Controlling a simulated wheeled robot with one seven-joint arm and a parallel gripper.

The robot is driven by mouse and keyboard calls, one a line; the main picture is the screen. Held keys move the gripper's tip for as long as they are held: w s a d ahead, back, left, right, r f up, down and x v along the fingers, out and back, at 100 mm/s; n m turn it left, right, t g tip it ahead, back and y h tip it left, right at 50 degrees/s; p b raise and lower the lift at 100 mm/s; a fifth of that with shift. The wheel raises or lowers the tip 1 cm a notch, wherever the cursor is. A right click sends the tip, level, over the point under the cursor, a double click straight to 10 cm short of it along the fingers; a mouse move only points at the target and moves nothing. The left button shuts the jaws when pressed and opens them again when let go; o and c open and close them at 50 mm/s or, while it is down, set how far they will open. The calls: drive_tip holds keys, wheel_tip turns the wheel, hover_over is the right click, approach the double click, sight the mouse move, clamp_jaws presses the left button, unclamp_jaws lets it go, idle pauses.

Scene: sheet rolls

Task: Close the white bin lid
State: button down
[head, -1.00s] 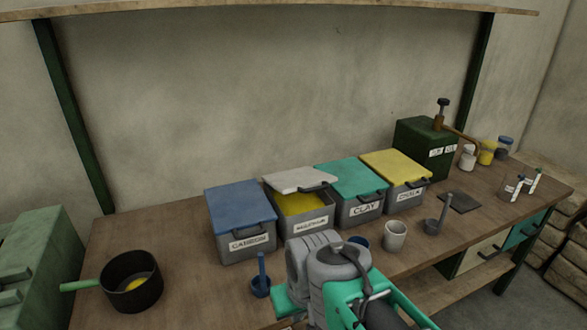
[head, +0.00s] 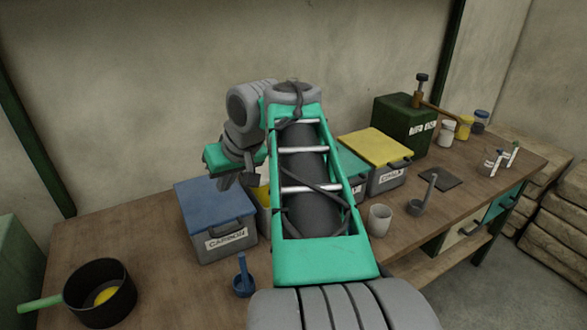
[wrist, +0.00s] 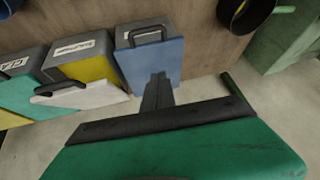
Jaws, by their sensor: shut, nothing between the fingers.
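The white lid (wrist: 90,98) with its dark handle is raised on its grey bin (wrist: 78,50) in the wrist view. The yellow contents (wrist: 95,70) show in the gap between the lid and the bin's front wall. In the head view my arm hides most of this bin, with only a yellow sliver (head: 263,186) showing. My gripper (wrist: 157,84) is shut and empty. It is over the blue-lidded bin (wrist: 155,62), to the right of the white lid in the wrist view. In the head view my gripper (head: 226,182) is above the back of that blue-lidded bin.
The yellow-lidded bin (head: 375,147) and a partly hidden green-lidded bin (head: 350,165) stand right of my arm. The wall is close behind the bins.

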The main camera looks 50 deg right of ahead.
drive_tip(key=s+d+r+m+h+b, duration=0.1)
drive_tip(key=s+d+r, duration=0.3)
drive_tip(key=d, duration=0.5)
drive_tip(key=s+d+r+h, duration=0.1)
drive_tip(key=s+d+r, duration=0.35)
drive_tip(key=d, duration=0.45)
drive_tip(key=shift+t, duration=0.3)
drive_tip(key=b+x, duration=0.4)
drive_tip(key=x, duration=0.6)
drive_tip(key=shift+s+f, duration=0.15)
drive_tip(key=shift+f, duration=0.1)
drive_tip(key=f, duration=0.1)
drive_tip(key=f+b, duration=0.1)
drive_tip(key=f, duration=0.1)
drive_tip(key=shift+s+a+f, duration=0.1)
drive_tip(key=shift+s+f, duration=0.2)
